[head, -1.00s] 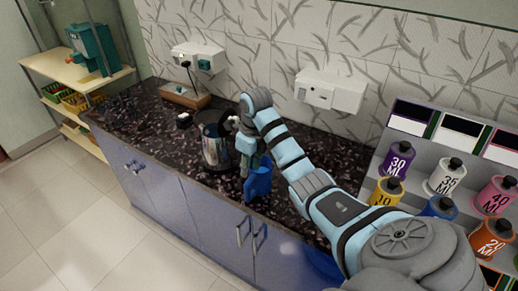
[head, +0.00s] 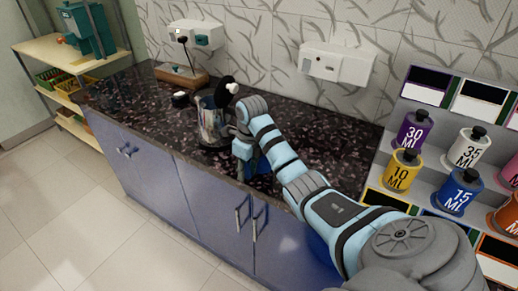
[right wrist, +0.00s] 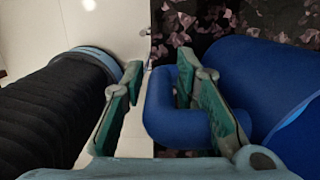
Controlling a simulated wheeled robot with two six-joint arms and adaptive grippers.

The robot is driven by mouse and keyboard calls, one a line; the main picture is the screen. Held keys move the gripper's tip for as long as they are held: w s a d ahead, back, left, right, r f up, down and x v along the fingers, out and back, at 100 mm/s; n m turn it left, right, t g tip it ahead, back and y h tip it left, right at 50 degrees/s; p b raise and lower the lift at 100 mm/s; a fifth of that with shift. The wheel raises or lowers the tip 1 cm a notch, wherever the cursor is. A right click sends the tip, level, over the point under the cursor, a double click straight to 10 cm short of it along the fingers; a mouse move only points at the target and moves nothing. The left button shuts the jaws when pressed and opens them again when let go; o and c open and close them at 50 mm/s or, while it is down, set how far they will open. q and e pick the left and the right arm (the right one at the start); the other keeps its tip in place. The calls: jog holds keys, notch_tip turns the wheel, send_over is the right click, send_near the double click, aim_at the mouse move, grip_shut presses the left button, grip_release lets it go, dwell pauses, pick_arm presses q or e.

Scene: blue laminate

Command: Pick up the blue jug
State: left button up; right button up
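The blue jug (head: 264,167) stands on the dark speckled counter near its front edge, mostly hidden behind my right gripper in the head view. In the right wrist view the jug (right wrist: 245,70) fills the right side, with its handle (right wrist: 170,125) pointing left. My right gripper (right wrist: 160,100) is open around the handle. One finger is in the handle's loop beside the body; the other is outside, with a gap to the handle. In the head view the right gripper (head: 243,153) is low at the jug's left side. My left gripper is not in view.
A shiny kettle (head: 212,122) with a black handle stands just left of the gripper. A small black item (head: 180,99) and a wooden block (head: 181,78) are farther back. A rack of labelled bottles (head: 403,170) is at the right. The counter (head: 320,120) behind the arm is clear.

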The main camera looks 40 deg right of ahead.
grip_shut()
jog(key=shift+r, duration=0.1)
jog(key=shift+r, duration=0.65)
notch_tip(320, 180, up, 7)
jog(key=p, duration=0.4)
jog(key=shift+f, duration=0.1)
pick_arm(q)
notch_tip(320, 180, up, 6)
jog(key=p, duration=0.2)
pick_arm(e)
jog(key=shift+r, duration=0.9)
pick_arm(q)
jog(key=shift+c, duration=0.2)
